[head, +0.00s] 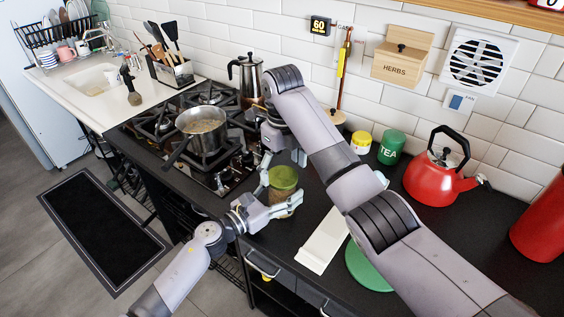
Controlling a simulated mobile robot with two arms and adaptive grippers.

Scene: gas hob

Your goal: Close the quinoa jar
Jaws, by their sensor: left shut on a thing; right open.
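The jar (283,192), which I take to be the quinoa jar, stands on the dark counter just right of the hob. Its top is green and its lower part is tan. I cannot tell whether the green top is a seated lid. My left gripper (279,201) is shut on the jar low on its body, and its fingers hide part of it. My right gripper (282,159) is open, pointing down just above and behind the jar. My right arm hides part of the counter.
A steel pot (203,131) stands on the hob (157,128), left of the jar. A white board (324,240) and a green round thing (362,268) lie to the right. A yellow tin (361,143), a green TEA tin (391,147) and a red kettle (436,178) stand behind.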

